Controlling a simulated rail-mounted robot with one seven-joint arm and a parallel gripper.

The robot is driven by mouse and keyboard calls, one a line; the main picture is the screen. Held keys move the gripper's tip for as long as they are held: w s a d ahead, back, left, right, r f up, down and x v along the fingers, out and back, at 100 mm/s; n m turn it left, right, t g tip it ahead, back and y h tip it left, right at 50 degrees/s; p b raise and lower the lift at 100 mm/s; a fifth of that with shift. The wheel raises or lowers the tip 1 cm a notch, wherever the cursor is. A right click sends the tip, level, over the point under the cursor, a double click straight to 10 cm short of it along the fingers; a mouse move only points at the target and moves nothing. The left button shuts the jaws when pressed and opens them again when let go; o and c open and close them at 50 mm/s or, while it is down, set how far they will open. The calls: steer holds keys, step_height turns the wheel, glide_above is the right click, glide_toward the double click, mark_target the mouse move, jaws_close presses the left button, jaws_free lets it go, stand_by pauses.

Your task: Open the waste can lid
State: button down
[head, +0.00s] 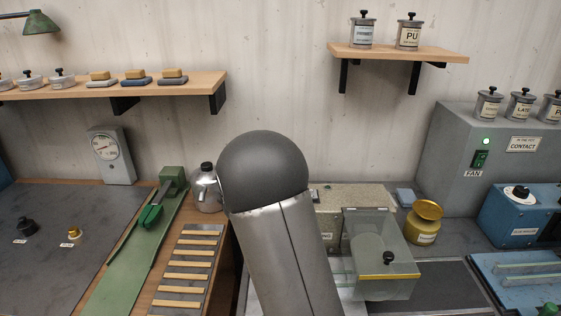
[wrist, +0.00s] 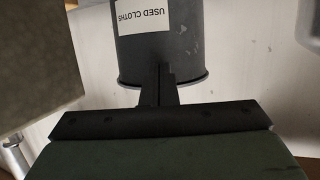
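The waste can (wrist: 190,50) is a dark grey cylinder at the top middle of the wrist view, with a white "USED CLOTHS" label (wrist: 159,15) that appears upside down. Its rounded, flared edge (wrist: 200,82) faces my gripper. My gripper (wrist: 161,68) has its two dark fingers together, with no clear gap and nothing visible between them. The fingertips overlap the can's edge in the picture; I cannot tell whether they touch it. The lid is not clearly distinct from the can. The head view shows neither the can nor my gripper, only my arm in the middle.
In the head view, a clear box (head: 380,245) and a yellow pot (head: 423,222) stand right of my arm.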

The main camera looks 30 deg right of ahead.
step_height(320, 180, up, 4)
steer(key=p, duration=0.3)
steer(key=shift+w+d+p, duration=0.1)
steer(key=shift+w+p, duration=0.05)
steer(key=shift+p, duration=0.2)
stand_by(0.4)
steer(key=shift+w+d+r+p, duration=0.55)
steer(key=shift+r+p, duration=0.25)
steer(key=shift+p, duration=0.05)
steer(key=shift+w+d+r+p, duration=0.5)
steer(key=shift+r+p, duration=0.3)
steer(key=shift+p, duration=0.05)
steer(key=shift+w+d+r+p, duration=0.3)
steer(key=shift+d+r+p, duration=0.05)
steer(key=shift+r+p, duration=0.1)
steer(key=shift+w+d+r+p, duration=1.15)
steer(key=shift+w+r+p, duration=0.05)
steer(key=shift+p, duration=0.05)
